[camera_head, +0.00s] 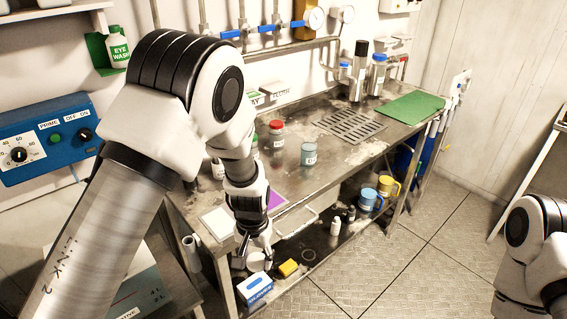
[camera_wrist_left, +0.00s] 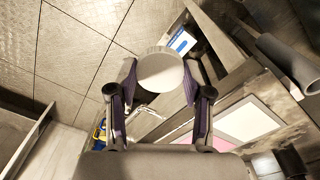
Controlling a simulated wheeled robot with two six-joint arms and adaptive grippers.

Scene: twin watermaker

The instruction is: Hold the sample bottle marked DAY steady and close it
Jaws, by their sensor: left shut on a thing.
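My left gripper (camera_head: 256,249) hangs past the front edge of the bench. In the left wrist view the gripper (camera_wrist_left: 160,80) is shut on a round white cap-like piece (camera_wrist_left: 161,69), held between the fingertips. On the bench stand a red-capped jar (camera_head: 276,135), a blue-grey labelled container (camera_head: 308,154) and a white bottle (camera_head: 218,169) partly behind my left arm. Their labels are too small to read, so I cannot tell which is marked DAY. My right arm shows at the lower right; its gripper is out of the picture.
A white sheet (camera_head: 217,223) lies at the bench's near end, beside a purple one (camera_head: 275,199). A blue-and-white box (camera_head: 255,289) and a yellow item (camera_head: 289,267) are on the lower shelf. A green mat (camera_head: 413,107) lies at the far end.

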